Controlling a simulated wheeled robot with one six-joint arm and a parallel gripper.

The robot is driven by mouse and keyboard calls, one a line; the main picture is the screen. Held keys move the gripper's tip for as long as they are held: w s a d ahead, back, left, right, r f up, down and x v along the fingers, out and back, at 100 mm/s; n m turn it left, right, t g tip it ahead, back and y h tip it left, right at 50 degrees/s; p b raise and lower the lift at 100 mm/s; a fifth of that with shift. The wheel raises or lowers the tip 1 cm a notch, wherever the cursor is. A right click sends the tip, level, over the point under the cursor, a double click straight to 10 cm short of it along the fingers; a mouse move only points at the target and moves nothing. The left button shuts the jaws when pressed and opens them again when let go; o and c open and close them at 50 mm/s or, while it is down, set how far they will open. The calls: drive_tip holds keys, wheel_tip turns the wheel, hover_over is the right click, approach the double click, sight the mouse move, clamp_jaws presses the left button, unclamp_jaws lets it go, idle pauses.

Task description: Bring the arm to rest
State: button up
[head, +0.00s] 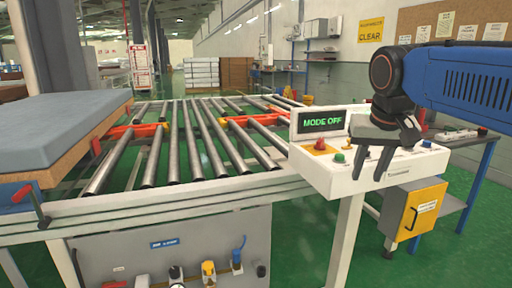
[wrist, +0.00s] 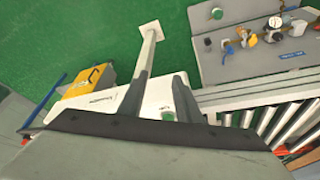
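My gripper (head: 374,164) hangs in front of the white control box (head: 325,178) on the right, pointing down. Its two dark fingers are apart with nothing between them. The fingers also show in the wrist view (wrist: 162,96), over the white box, with a green button (wrist: 168,114) seen between them. The box's screen (head: 323,122) reads "MODE OFF". A red button (head: 321,144) and a green button (head: 340,157) are on its top, left of the fingers. I cannot tell whether the fingertips touch the box.
A roller conveyor (head: 180,150) fills the middle. A grey-blue mattress (head: 55,125) lies at the left. A grey panel with valves (head: 180,250) is below the conveyor. A yellow cabinet (head: 412,212) and a blue-legged table (head: 478,178) stand at the right. Green floor is open at the lower right.

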drive_tip(key=s+d+f+n, duration=0.2)
drive_tip(key=s+f, duration=1.5)
drive_tip(key=f, duration=0.4)
drive_tip(key=shift+s+f+y, duration=0.2)
drive_tip(key=shift+f+y, duration=0.15)
drive_tip(key=shift+y, duration=0.05)
drive_tip(key=shift+d, duration=0.1)
idle(0.3)
